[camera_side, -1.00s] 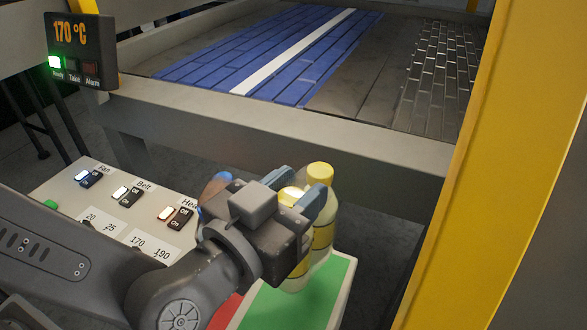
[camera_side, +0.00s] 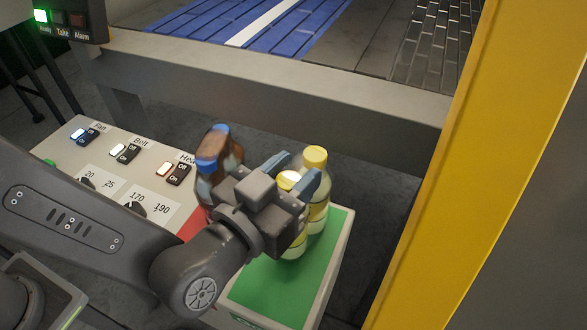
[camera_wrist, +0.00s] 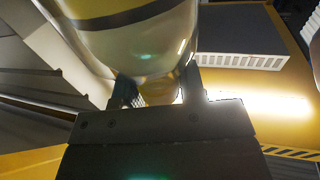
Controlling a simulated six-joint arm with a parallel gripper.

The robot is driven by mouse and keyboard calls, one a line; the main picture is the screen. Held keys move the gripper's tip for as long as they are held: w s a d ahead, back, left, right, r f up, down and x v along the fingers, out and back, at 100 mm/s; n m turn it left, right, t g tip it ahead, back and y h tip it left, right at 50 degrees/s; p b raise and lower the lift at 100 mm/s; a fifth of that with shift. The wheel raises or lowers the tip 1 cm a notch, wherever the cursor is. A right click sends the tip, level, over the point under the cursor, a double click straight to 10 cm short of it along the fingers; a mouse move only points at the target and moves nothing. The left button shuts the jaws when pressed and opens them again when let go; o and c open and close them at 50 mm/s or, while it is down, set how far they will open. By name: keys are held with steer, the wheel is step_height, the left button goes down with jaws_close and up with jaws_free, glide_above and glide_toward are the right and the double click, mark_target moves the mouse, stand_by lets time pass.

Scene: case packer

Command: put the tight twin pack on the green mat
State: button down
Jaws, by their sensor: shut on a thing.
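The twin pack (camera_side: 318,212) is two pale bottles with yellow caps and yellow bands, side by side in clear wrap. My gripper (camera_side: 296,178) is shut on it near the top, with a blue-grey finger on each side. The pack is upright over the far part of the green mat (camera_side: 285,290). I cannot tell whether its base touches the mat. How tight the wrap is cannot be judged.
A brown pack with blue parts (camera_side: 217,160) stands close left of my gripper, by a red mat (camera_side: 193,226). A control panel (camera_side: 110,165) with switches and dials is further left. A yellow post (camera_side: 440,170) stands right; a conveyor frame (camera_side: 270,85) runs behind.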

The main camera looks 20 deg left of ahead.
steer(key=shift+f, duration=0.5)
stand_by(0.3)
steer(key=c, duration=0.7)
jaws_free()
steer(key=shift+o, duration=0.4)
steer(key=shift+f, duration=0.1)
steer(key=shift+f, duration=0.1)
steer(key=r, duration=1)
steer(key=shift+w+a, duration=0.2)
steer(key=shift+w, duration=0.05)
steer(key=w+a+r+n+y, duration=0.1)
steer(key=w+a+r+y, duration=0.1)
steer(key=w+a+r, duration=0.3)
steer(key=w+a+r+n+y, duration=0.2)
steer(key=w+a+r, duration=0.3)
steer(key=a+r, duration=0.5)
steer(key=a+y, duration=0.1)
steer(key=a, duration=0.2)
steer(key=shift+w+r+t, duration=0.25)
steer(key=shift+w+t, duration=0.05)
